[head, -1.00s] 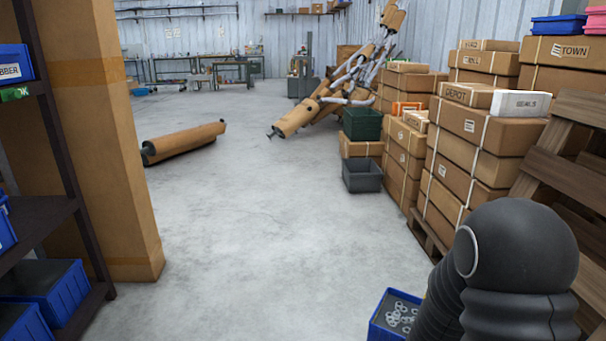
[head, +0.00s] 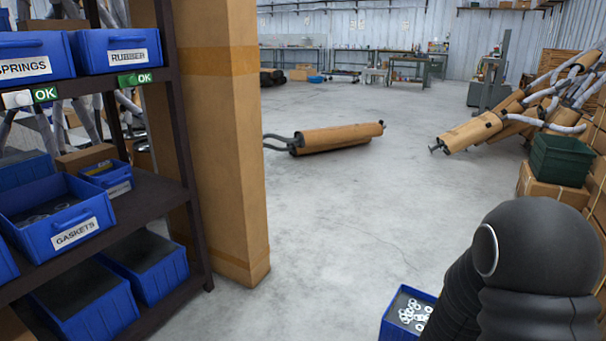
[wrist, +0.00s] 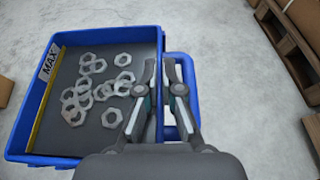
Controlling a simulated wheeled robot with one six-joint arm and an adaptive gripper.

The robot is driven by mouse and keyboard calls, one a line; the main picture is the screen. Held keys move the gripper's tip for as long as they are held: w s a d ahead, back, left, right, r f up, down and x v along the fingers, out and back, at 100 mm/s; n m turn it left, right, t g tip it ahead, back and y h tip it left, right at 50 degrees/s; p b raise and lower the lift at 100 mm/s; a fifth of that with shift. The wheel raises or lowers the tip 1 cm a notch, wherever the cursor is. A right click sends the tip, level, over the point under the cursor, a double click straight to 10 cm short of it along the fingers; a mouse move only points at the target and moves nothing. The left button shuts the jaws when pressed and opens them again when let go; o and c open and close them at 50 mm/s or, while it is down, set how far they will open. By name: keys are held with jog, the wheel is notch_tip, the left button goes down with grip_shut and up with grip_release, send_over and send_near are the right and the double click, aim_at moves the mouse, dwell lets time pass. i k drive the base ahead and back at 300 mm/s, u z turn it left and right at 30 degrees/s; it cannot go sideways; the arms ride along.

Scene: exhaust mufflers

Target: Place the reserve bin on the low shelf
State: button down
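The blue bin, with several metal nuts inside and a MAX label, is in the wrist view (wrist: 82,157); part of it shows at the bottom of the head view (head: 392,325). My gripper (wrist: 161,70) is closed at the bin's right side, at its handle, with the bin held in front of me. The fingertip contact is partly hidden. The dark shelf rack stands at left in the head view. Its lowest visible shelf (head: 190,297) carries dark-topped blue bins (head: 150,268). The shelf above it (head: 152,195) carries the GASKETS bin (head: 62,222) and a small bin (head: 108,177).
SPRINGS (head: 30,62) and RUBBER (head: 118,50) bins stand on the upper shelf, above green OK tags. A cardboard-wrapped pillar (head: 225,150) stands right beside the rack. A wrapped muffler (head: 338,138) lies on the floor beyond. The middle floor is clear.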

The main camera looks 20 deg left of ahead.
aim_at(145, 203)
jog(key=u, duration=0.85)
jog(key=i, duration=0.85)
jog(key=u, duration=0.9)
